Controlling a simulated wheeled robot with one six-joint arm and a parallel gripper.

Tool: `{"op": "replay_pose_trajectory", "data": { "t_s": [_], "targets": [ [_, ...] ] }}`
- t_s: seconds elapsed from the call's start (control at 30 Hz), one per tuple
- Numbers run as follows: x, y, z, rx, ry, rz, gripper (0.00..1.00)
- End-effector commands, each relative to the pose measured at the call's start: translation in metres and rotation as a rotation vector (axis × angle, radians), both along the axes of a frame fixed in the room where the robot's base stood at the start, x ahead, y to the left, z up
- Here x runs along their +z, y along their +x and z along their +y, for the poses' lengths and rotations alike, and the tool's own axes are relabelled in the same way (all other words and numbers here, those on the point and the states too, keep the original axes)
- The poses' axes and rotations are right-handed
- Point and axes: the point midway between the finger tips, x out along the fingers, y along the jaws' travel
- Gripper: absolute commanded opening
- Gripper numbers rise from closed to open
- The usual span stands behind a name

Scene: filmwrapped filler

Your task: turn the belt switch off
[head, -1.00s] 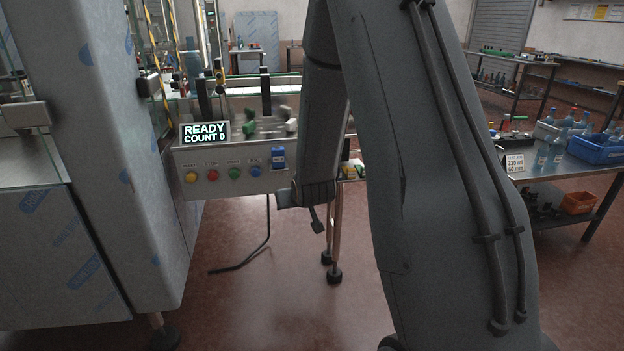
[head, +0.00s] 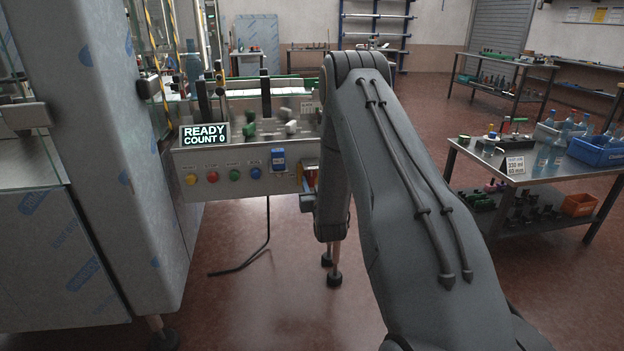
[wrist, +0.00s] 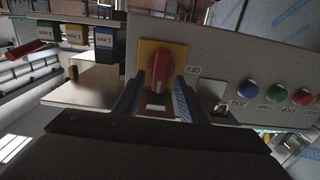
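In the wrist view, the belt switch (wrist: 162,66) is a red rotary knob on a yellow plate (wrist: 146,50). Its handle stands upright in the picture. An OFF label (wrist: 190,73) is right of the plate. My gripper (wrist: 157,86) is open, with its two fingers apart, pointing at the plate. The knob's lower end lies between the fingertips; I cannot tell whether they touch it. In the head view, my arm mostly hides the switch and gripper at the right end of the control panel (head: 222,160).
A display (head: 205,134) reads READY, COUNT 0. A large steel cabinet (head: 110,150) stands left. A table with bottles (head: 530,180) stands right. Floor between is open.

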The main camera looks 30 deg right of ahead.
Motion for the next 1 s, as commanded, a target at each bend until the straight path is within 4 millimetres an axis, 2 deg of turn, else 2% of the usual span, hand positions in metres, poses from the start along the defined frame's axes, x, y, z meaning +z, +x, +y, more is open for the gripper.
{"op": "replay_pose_trajectory", "data": {
  "t_s": [0.2, 0.53, 0.77, 1.0],
  "targets": [
    [0.000, 0.022, -0.006, 0.000, 0.000, 0.001, 0.38],
    [0.000, 0.026, -0.007, 0.000, 0.000, 0.001, 0.38],
    [0.000, 0.025, -0.007, 0.000, 0.000, 0.001, 0.00],
    [0.000, 0.025, -0.007, 0.000, -0.012, 0.005, 0.00]
  ]
}}
